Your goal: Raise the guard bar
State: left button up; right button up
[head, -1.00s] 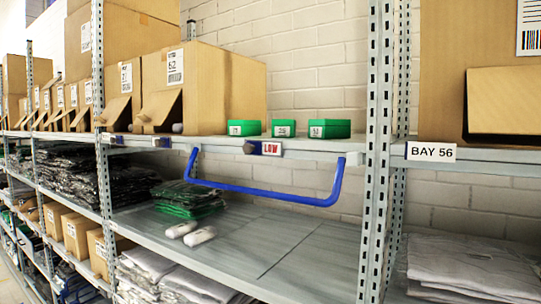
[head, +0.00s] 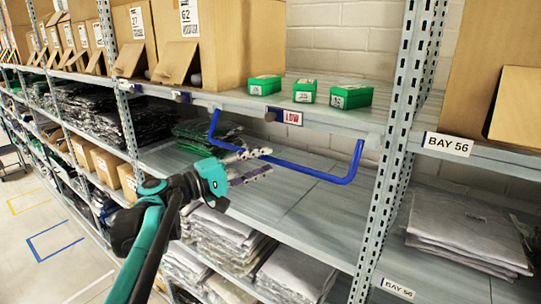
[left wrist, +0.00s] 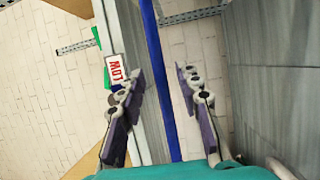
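The blue guard bar (head: 312,174) is a wide U hanging below the front edge of the upper shelf, across the opening over the middle shelf. My left gripper (head: 268,161) reaches in from the lower left, its fingers at the bar's left-middle stretch. In the left wrist view the bar (left wrist: 163,95) runs lengthwise between the two spread fingers (left wrist: 160,72), with space on both sides. The gripper is open and holds nothing. Whether the bar lies at fingertip depth I cannot tell. My right gripper is not seen.
Above the bar, the upper shelf edge (head: 240,104) carries a LOW tag (head: 292,117) and small green boxes (head: 304,91). A steel upright (head: 394,150) stands right of the bar. Folded garments (head: 222,236) lie below; the middle shelf (head: 285,205) is mostly bare.

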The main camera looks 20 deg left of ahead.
pick_arm(q)
jog(key=shift+x, duration=1.25)
grip_shut()
